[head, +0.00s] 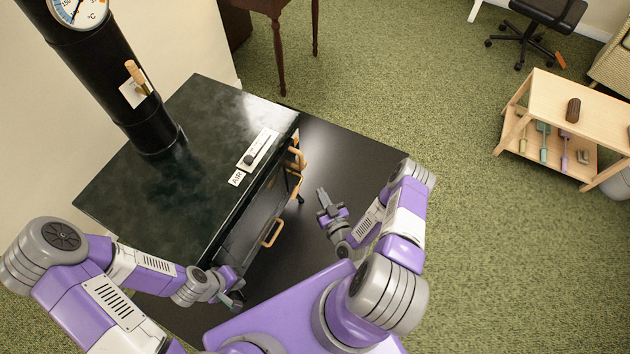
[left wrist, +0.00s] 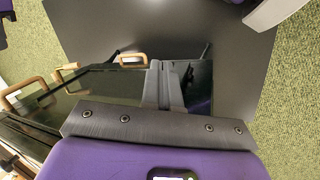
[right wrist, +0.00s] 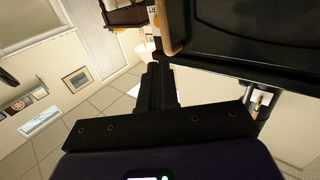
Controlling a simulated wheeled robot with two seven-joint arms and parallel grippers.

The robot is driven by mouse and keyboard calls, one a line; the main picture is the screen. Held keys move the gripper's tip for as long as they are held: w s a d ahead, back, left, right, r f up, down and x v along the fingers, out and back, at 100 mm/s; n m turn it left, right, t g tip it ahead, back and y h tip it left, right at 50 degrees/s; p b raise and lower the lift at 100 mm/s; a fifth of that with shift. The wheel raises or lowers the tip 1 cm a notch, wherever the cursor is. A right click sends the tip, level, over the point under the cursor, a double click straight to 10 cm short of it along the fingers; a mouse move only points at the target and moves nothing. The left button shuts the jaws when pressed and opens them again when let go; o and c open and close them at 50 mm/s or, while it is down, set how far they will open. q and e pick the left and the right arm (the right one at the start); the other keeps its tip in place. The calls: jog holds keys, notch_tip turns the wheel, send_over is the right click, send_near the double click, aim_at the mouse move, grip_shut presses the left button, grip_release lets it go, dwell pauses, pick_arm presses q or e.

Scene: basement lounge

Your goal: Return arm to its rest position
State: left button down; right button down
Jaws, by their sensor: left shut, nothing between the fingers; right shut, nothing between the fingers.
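My left gripper (head: 236,300) is at the lower left of the head view, low beside the front of the black stove (head: 200,150). Its fingers are together and empty, as the left wrist view (left wrist: 165,84) shows. My right gripper (head: 323,201) is in front of the stove, over the dark floor plate, pointing up and away. Its fingers are together with nothing between them in the right wrist view (right wrist: 158,86). Both arms are bent, with the purple and grey links near my body.
The stove front has wooden handles (head: 272,233) close to both grippers. A dark floor plate (head: 345,150) lies under them. A black stovepipe (head: 110,75) rises at the left. A low wooden table (head: 575,100) stands far right. Green carpet between is clear.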

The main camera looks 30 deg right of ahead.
jog(key=shift+s, duration=0.9)
jog(key=w+a+f+g+y+p, duration=0.1)
jog(key=a+g+y, duration=0.4)
jog(key=a+g, duration=0.35)
jog(key=s+a+r+m+g, duration=0.1)
jog(key=s+a+r+g, duration=0.1)
jog(key=s+a+g, duration=0.2)
jog(key=s+a+r+g+p, duration=0.1)
jog(key=s+a+r+g, duration=0.2)
jog(key=s+g, duration=0.2)
jog(key=s, duration=0.3)
jog(key=shift+s+a+r+m+y, duration=0.25)
jog(key=shift+s+a+m+y, duration=0.1)
jog(key=shift+m+y, duration=0.05)
